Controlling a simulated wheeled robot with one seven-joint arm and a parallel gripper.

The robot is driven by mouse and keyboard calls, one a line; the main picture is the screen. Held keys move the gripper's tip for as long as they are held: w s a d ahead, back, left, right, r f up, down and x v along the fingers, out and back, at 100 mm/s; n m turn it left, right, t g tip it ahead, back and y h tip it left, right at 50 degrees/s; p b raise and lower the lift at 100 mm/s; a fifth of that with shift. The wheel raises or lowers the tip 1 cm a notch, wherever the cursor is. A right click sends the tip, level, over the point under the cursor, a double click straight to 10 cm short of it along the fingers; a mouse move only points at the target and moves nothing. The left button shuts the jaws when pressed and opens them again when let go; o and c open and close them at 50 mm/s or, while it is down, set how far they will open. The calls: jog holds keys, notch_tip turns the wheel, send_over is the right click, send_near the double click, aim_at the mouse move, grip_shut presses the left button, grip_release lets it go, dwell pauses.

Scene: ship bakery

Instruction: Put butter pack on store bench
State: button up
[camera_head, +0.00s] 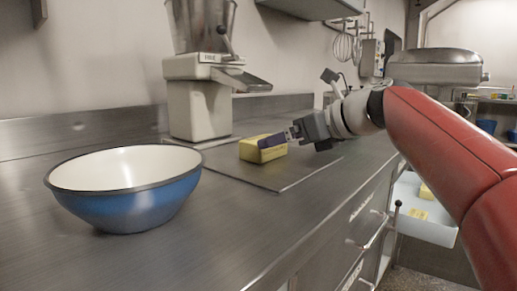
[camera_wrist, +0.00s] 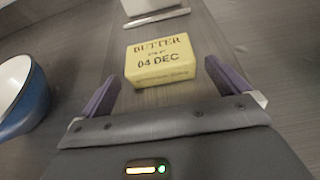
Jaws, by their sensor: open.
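A yellow butter pack (camera_head: 262,150) lies on a flat sheet on the steel counter in the head view. In the wrist view the butter pack (camera_wrist: 160,62) shows the words "BUTTER" and "04 DEC" on its top. My gripper (camera_head: 272,141) reaches in from the right at the pack. In the wrist view my gripper (camera_wrist: 168,82) is open, with its purple fingers apart and the near part of the pack close to the space between their tips. I cannot tell whether either finger touches it. I cannot tell which surface is the store bench.
A blue bowl (camera_head: 128,205) with a white inside stands on the counter (camera_head: 225,240) at the left. A cream machine (camera_head: 199,105) stands behind the pack. A white bin (camera_head: 408,226) with yellow packs stands low at the right. Bare counter lies in front of the pack.

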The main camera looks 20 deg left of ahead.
jog(key=x, duration=0.8)
jog(key=shift+a+b, duration=0.3)
jog(key=c, duration=1)
jog(key=shift+o, duration=0.2)
